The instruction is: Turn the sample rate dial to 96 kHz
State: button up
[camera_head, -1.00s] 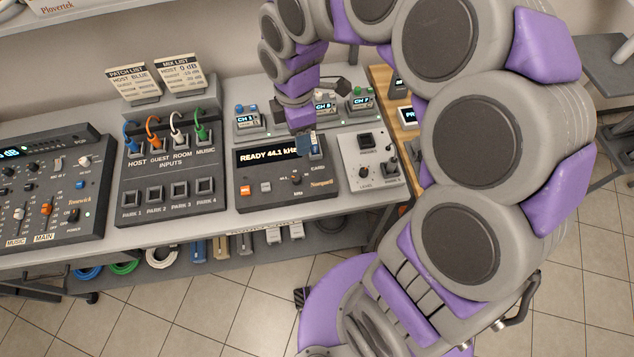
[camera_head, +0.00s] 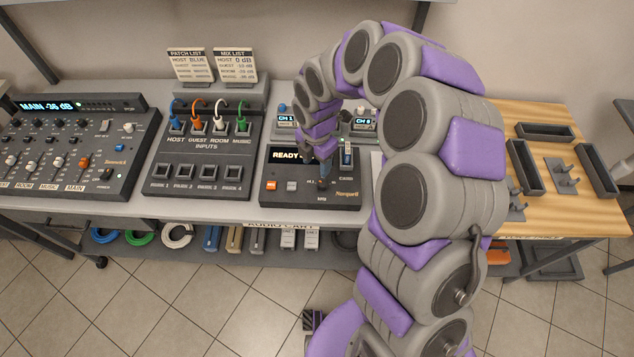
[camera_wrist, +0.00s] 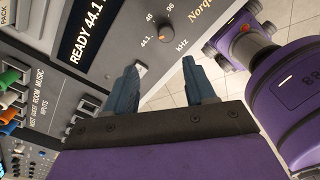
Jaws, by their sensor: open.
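The recorder (camera_head: 284,200) is a dark box on the cart, with a lit display (camera_head: 286,154) reading READY; the wrist view shows the display (camera_wrist: 85,35) reading READY 44.1. The sample rate dial (camera_wrist: 166,30) is a small grey knob with an orange mark, between labels 44.1, 48 and 96 above kHz. Its mark lies on the 44.1 side. My gripper (camera_wrist: 159,64) is open and empty, its two blue-grey fingers apart, just short of the dial and not around it in the wrist view. In the head view my gripper (camera_head: 324,181) hides the dial.
The patch box (camera_head: 205,188) with coloured plugs stands left of the recorder, and the mixer (camera_head: 75,165) further left. Small channel boxes (camera_head: 366,122) stand behind. A wooden table (camera_head: 548,210) with dark trays is at the right. Tiled floor (camera_head: 180,300) lies in front.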

aim_at(321, 183)
jog(key=d+f, duration=0.1)
jog(key=f, duration=0.1)
jog(key=d+f+b, duration=0.1)
jog(key=f, duration=0.2)
jog(key=d+f, duration=0.1)
jog(key=f, duration=0.1)
jog(key=shift+d+f+b, duration=0.2)
jog(key=shift+f+b, duration=0.1)
jog(key=shift+f, duration=0.05)
jog(key=a+f, duration=0.2)
jog(key=shift+a, duration=0.35)
jog(key=shift+d, duration=0.7)
jog(key=shift+c, duration=0.4)
jog(key=shift+d, duration=0.45)
jog(key=shift+c, duration=1.4)
jog(key=shift+a, duration=0.7)
jog(key=c, duration=0.5)
grip_shut()
jog(key=shift+d, duration=0.1)
jog(key=shift+r+m, duration=0.1)
jog(key=shift+m, duration=0.2)
